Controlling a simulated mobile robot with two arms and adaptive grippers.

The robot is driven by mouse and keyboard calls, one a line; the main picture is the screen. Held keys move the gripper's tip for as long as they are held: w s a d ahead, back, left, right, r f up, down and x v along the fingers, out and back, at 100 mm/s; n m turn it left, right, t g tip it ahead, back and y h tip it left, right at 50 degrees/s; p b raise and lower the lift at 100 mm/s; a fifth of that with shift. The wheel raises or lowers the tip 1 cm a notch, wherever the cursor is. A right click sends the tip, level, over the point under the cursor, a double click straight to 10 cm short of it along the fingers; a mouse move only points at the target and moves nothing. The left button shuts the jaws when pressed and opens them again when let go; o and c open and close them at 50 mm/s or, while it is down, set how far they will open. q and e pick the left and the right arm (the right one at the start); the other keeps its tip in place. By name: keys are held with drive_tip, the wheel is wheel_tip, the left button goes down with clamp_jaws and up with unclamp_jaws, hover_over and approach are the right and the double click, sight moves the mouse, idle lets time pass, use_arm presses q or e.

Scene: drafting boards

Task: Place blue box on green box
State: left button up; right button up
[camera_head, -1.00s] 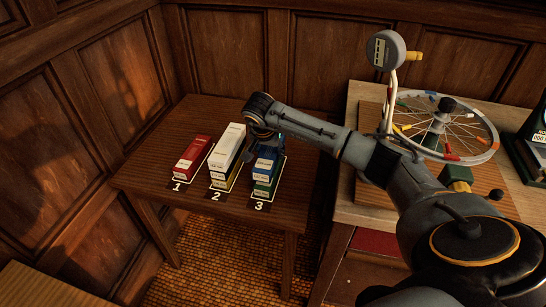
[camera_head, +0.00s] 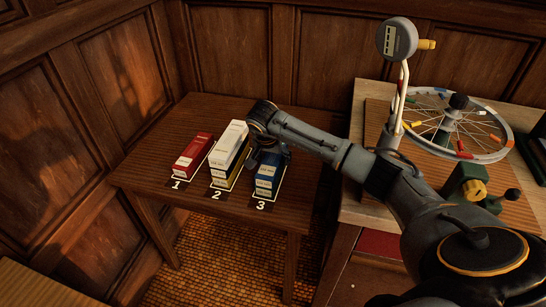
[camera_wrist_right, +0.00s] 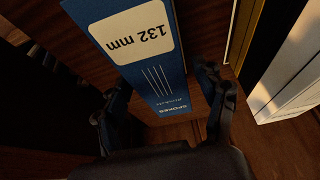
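Blue boxes (camera_head: 268,168) with white end labels show at mark 3 on the small table; I cannot tell how many are stacked there. I cannot make out the green box now; it is hidden or too dark to tell. My right gripper (camera_head: 268,150) is at the far part of the blue stack, low over it. In the right wrist view, a blue box (camera_wrist_right: 178,82) labelled "132 mm" lies between the two fingers (camera_wrist_right: 168,108). Gaps show on both sides, so the gripper looks open around or just above it. My left gripper is out of view.
A white box (camera_head: 230,142) sits on a yellow box at mark 2, close left of my gripper. A red box (camera_head: 193,150) lies at mark 1. The workbench at right holds a spoked wheel (camera_head: 462,125) and a dial gauge (camera_head: 397,38). The front table edge is clear.

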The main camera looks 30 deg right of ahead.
drive_tip(key=shift+r+p, duration=0.45)
drive_tip(key=shift+r, duration=0.05)
drive_tip(key=p+v, duration=0.9)
drive_tip(key=v, duration=0.2)
drive_tip(key=shift+s+a+r, duration=0.15)
drive_tip(key=shift+s, duration=0.05)
